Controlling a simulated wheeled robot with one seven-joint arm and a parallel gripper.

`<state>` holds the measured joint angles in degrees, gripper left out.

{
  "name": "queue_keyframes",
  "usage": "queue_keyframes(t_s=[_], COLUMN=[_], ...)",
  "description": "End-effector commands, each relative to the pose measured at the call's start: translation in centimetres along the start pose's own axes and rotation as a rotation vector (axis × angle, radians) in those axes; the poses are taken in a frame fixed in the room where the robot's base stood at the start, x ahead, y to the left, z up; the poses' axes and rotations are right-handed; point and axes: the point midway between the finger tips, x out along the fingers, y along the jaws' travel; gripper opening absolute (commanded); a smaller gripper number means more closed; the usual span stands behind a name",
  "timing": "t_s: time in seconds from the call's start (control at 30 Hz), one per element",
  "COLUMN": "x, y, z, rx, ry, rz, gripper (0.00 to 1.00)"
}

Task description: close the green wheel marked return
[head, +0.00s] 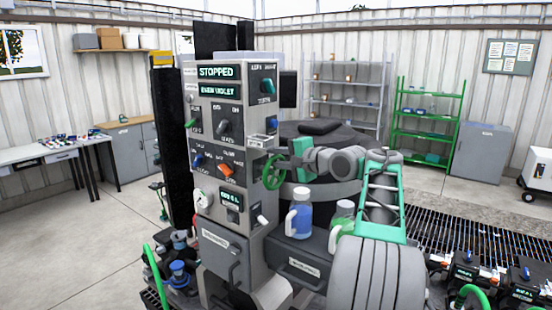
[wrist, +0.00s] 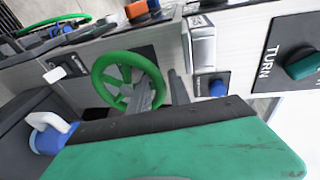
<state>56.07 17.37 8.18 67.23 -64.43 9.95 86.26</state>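A green spoked wheel (head: 267,174) is mounted on the right side of the grey control column, below a small label. In the wrist view the green wheel (wrist: 98,78) sits left of centre, with its rim and spokes in view. Its marking is too small to read in either view. My gripper (head: 298,160), with teal-green parts, is just right of the wheel and near it. I see no clear contact with the rim. In the wrist view a teal part of my gripper fills the bottom and hides what lies behind it. Its finger opening is not clear.
The column (head: 222,215) carries knobs, an orange switch (head: 226,170) and a "STOPPED" display (head: 216,72). A blue bottle (head: 298,218) stands on a ledge below my gripper. Another green ring (wrist: 50,25) shows at the wrist view's upper left.

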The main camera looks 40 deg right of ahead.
Motion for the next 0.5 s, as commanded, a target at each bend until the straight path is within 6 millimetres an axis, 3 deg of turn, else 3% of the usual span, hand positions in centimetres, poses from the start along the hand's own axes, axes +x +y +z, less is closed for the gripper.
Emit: queue_keyframes(t_s=[0.2, 0.5], x=[-0.8, -6.6], y=[0.2, 0.2], z=[0.0, -0.2], rx=[0.0, -0.001], ry=[0.0, 0.004], rz=[0.0, 0.0], gripper=[0.23, 0.23])
